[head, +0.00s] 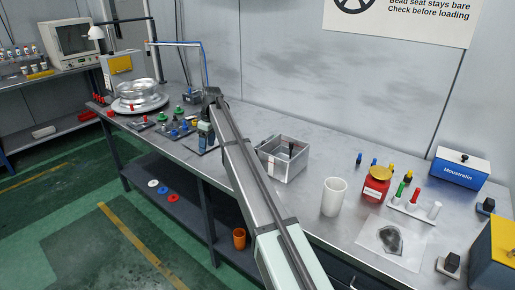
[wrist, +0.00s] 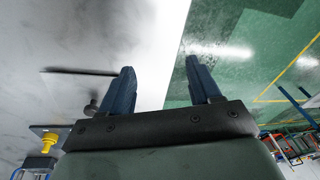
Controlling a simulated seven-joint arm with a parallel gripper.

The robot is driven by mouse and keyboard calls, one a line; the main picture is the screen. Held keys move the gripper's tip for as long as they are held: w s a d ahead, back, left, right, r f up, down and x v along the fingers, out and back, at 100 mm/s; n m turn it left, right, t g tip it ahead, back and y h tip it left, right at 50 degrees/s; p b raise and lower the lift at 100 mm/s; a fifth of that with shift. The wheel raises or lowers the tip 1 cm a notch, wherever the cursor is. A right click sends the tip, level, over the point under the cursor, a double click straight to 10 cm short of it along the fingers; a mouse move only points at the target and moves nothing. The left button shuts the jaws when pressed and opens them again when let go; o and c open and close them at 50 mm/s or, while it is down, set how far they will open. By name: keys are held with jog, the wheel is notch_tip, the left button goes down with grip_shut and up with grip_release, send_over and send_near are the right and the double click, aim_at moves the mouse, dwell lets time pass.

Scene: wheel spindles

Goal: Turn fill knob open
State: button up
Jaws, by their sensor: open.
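My gripper (wrist: 161,82) is open and empty, its two dark blue fingers spread apart above the bench's front edge. In the head view it hangs down (head: 205,136) from my arm, beside a group of small coloured knobs. A dark round knob (wrist: 92,107) lies just left of the left finger in the wrist view, apart from it. A yellow knob (wrist: 48,141) on a dark plate stands farther left. In the head view, blue knobs (head: 183,124) and a green knob (head: 179,110) show left of my gripper. I cannot tell which one is the fill knob.
A wheel (head: 140,96) sits on a round stand at the bench's far left. A grey metal box (head: 283,160), a white cup (head: 333,197) and a red pot (head: 376,186) stand right of my arm. The bench top (head: 235,115) is clear behind my arm.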

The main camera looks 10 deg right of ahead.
jog(key=w+d+r+m+h, duration=0.1)
jog(key=d+r, duration=0.4)
jog(key=d, duration=0.5)
jog(key=d+r+m+h, duration=0.1)
jog(key=d+r, duration=0.4)
jog(key=d, duration=0.6)
notch_tip(320, 180, down, 14)
jog(key=shift+s+a, duration=0.1)
jog(key=shift+a, duration=0.05)
jog(key=c, duration=1)
jog(key=shift+c, duration=0.2)
